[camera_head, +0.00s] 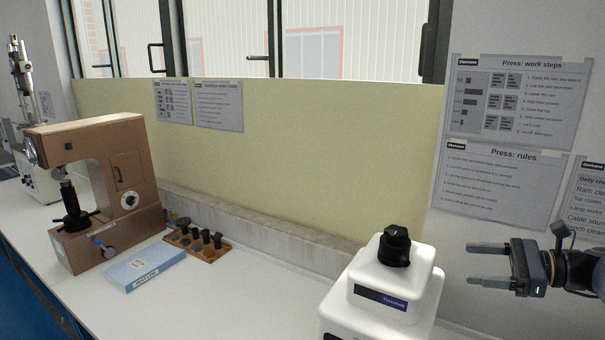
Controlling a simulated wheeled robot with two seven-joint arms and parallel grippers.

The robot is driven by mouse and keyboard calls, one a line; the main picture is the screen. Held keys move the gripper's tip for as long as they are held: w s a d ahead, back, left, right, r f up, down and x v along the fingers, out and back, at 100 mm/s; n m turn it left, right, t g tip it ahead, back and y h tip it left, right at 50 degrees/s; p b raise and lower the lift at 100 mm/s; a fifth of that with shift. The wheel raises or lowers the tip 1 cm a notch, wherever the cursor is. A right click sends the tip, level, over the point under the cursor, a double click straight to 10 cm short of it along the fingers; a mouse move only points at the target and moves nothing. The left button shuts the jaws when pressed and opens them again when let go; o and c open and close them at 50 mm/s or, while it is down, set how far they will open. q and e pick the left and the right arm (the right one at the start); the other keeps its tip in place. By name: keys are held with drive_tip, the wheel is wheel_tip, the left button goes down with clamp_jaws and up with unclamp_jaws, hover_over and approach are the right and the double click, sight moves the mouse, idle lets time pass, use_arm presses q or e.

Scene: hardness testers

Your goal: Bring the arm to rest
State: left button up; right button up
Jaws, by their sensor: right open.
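My right gripper (488,264) comes in from the right edge. Its two grey fingers point left and stand apart, with nothing between them. It is in the air to the right of a white machine with a black knob, in front of the wall with the posters. It touches nothing that I can see. My left gripper is not in view.
A white machine (385,305) stands at the front right of the bench (215,298). A brown hardness tester (130,185) stands at left, with a blue booklet (145,265) and a wooden holder of dark pieces (198,243) nearby. Posters (492,185) hang behind the gripper.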

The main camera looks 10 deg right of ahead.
drive_tip(key=s+a+f+n+g+h+b, duration=0.1)
drive_tip(key=s+a+f+n+g+h, duration=0.1)
drive_tip(key=s+a+n, duration=0.45)
drive_tip(key=s+a+f+n+g+h, duration=0.1)
drive_tip(key=s+a+n+g+h, duration=0.15)
drive_tip(key=a, duration=0.75)
drive_tip(key=s+a+f+n+t+h, duration=0.1)
drive_tip(key=s+a+f+n+h, duration=0.3)
drive_tip(key=s+f+n, duration=0.8)
drive_tip(key=s+a+b, duration=0.1)
drive_tip(key=a, duration=0.1)
drive_tip(key=shift+s+a+h, duration=0.35)
drive_tip(key=shift+c, duration=0.2)
